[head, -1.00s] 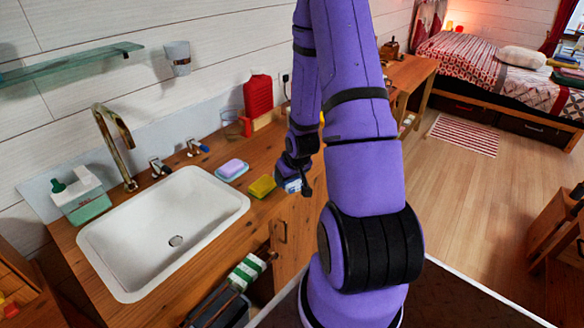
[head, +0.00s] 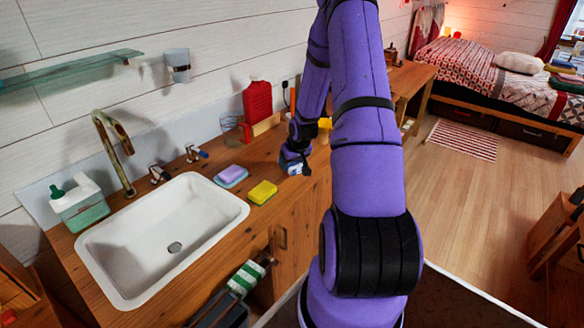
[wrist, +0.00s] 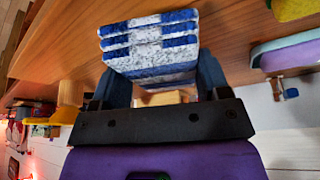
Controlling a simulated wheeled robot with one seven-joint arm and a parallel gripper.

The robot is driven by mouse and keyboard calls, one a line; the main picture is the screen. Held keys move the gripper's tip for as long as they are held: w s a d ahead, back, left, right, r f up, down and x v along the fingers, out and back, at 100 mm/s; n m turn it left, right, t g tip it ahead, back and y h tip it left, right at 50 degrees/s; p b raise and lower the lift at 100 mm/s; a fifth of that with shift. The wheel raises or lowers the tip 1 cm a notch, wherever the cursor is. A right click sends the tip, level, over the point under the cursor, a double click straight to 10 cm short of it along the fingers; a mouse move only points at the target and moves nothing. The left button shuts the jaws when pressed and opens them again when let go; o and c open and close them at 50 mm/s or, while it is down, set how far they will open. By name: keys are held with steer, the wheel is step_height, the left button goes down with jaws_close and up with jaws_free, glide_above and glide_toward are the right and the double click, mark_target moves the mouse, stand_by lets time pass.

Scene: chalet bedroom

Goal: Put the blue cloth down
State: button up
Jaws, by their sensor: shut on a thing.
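The blue cloth (wrist: 150,45) is a folded blue-and-white striped cloth, held between the fingers of my gripper (wrist: 155,85) in the wrist view. In the head view my gripper (head: 294,166) is over the front part of the wooden counter (head: 268,212), to the right of the yellow sponge. Only a small blue and pale piece of the cloth (head: 291,168) shows there. The cloth is at or just above the counter top; I cannot tell whether it touches.
A yellow sponge (head: 262,192) and a purple soap on a dish (head: 231,175) lie left of my gripper. The white sink (head: 130,255) is farther left. A red bottle (head: 257,101) stands behind. A green-striped cloth (head: 246,277) hangs at the counter front.

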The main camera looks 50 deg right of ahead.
mark_target(292, 167)
steer(key=shift+w+d, duration=0.35)
steer(key=shift+w+d+f, duration=0.15)
steer(key=shift+w+f, duration=0.05)
steer(key=shift+f, duration=1.6)
steer(key=shift+f, duration=0.1)
steer(key=o, duration=0.9)
